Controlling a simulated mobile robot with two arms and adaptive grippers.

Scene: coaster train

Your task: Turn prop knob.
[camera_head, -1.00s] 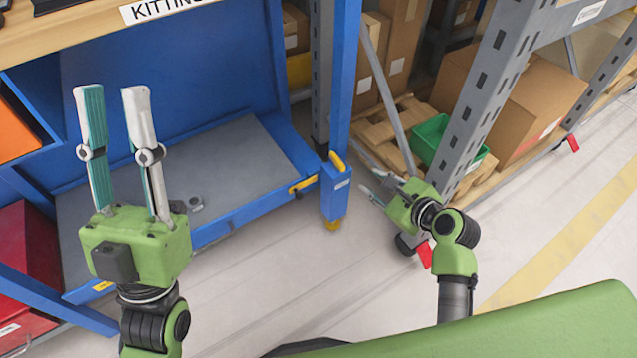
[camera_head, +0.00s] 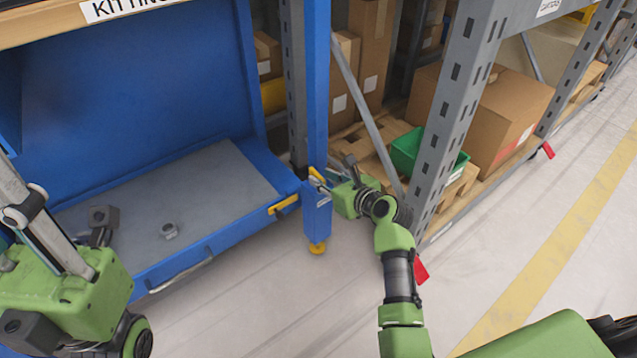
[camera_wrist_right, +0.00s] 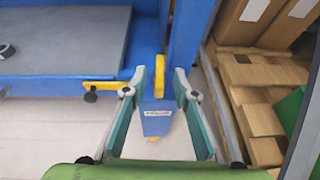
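My right gripper (camera_head: 318,181) is at the blue corner post of the kitting rack, beside an upright yellow handle (camera_head: 319,173). In the right wrist view its open fingers (camera_wrist_right: 160,78) stand on both sides of this yellow handle (camera_wrist_right: 159,74), with a gap visible. A labelled blue block (camera_wrist_right: 157,121) is below the handle. A second yellow lever (camera_head: 283,204) sits on the rack's front edge; in the wrist view it has a black knob (camera_wrist_right: 91,97). I cannot tell which part is the prop knob.
A grey upright (camera_head: 455,110), a diagonal brace (camera_head: 366,110) and a green bin (camera_head: 408,150) are close to my right arm. Clear floor lies in front.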

